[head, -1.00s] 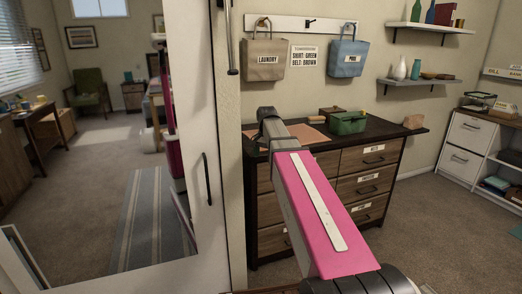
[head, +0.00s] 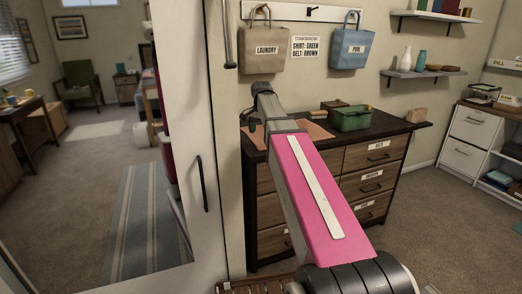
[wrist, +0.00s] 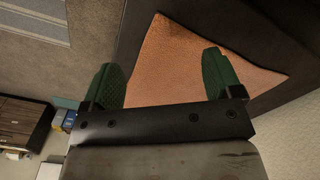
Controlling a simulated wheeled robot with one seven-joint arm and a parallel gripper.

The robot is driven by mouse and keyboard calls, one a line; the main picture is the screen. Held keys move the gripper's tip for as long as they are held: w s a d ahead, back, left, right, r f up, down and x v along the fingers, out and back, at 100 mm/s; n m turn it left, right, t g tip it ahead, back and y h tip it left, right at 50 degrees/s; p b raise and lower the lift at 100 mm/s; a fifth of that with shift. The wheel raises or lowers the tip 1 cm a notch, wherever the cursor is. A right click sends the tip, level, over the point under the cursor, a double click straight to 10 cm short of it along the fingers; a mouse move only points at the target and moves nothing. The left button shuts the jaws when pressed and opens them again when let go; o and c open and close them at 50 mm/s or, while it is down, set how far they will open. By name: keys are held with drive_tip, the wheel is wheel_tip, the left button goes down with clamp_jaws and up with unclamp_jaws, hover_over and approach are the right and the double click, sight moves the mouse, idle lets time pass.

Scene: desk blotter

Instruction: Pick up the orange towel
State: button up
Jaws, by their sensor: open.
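The orange towel (wrist: 170,60) lies flat on the dark dresser top in the wrist view, with one corner close to the top's edge. In the head view a strip of the towel (head: 317,131) shows just right of my arm's end, and my arm hides part of it. My gripper (wrist: 161,62) has two green fingers spread wide, with nothing between them but the towel's surface beyond. The fingers overlap the towel in the wrist view; I cannot tell how high above it they are. In the head view my gripper (head: 254,122) is at the dresser's left end.
Laundry (head: 264,52) and pool (head: 351,49) bags hang on the wall behind. A white door panel (head: 195,100) stands close on the left.

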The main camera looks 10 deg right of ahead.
sight(261, 149)
drive_tip(key=shift+f, duration=3.45)
clamp_jaws()
wheel_tip(261, 149, up, 12)
drive_tip(key=shift+r, duration=0.15)
